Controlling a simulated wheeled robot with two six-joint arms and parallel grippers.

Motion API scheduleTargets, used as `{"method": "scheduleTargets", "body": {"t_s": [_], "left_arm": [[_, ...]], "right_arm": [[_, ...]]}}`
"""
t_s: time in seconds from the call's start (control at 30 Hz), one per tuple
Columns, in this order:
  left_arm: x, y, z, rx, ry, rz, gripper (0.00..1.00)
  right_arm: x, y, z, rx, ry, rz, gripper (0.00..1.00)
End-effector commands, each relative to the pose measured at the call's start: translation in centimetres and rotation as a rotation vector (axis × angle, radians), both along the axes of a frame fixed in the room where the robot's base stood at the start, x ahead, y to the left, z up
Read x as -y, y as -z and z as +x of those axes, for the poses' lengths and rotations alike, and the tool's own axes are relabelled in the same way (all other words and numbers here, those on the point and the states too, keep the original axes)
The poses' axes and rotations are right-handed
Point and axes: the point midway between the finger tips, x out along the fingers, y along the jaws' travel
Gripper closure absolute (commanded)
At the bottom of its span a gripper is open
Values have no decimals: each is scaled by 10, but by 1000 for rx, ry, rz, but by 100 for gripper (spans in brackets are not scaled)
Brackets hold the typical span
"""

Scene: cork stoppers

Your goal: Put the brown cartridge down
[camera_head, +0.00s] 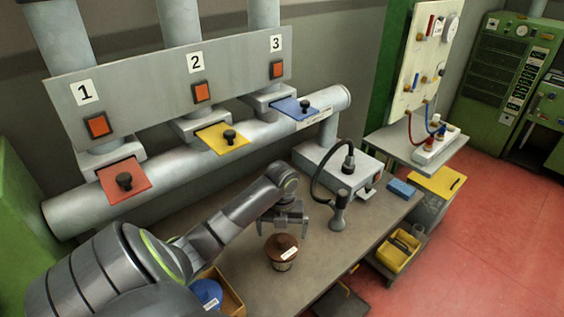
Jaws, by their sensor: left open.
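The brown cartridge (283,252) stands upright on the grey-brown workbench (314,261), with a white label on its side. My left gripper (283,228) is open, just above and behind the cartridge. Whether its fingers touch the cartridge top cannot be told from this view. My left arm comes in from the lower left. My right gripper does not show.
A wooden box (232,300) with a blue round item (206,293) stands at the bench's left. A grey device with a hose (338,170) and a nozzle (338,212) stands behind. A blue block (401,188) lies at right. The bench right of the cartridge is clear.

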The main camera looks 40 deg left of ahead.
Motion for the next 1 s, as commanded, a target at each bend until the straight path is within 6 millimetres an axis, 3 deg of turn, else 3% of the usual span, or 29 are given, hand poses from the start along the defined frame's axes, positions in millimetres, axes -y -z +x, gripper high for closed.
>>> {"method": "scheduleTargets", "body": {"t_s": [0.2, 0.33, 1.0], "left_arm": [[-1, -42, 1, 3, 2, 4, 0], [0, -61, 0, 1, 0, -1, 0], [0, -65, 0, 0, -1, -1, 0]], "right_arm": [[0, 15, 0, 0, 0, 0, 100], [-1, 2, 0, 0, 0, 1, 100], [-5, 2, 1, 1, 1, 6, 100]]}}
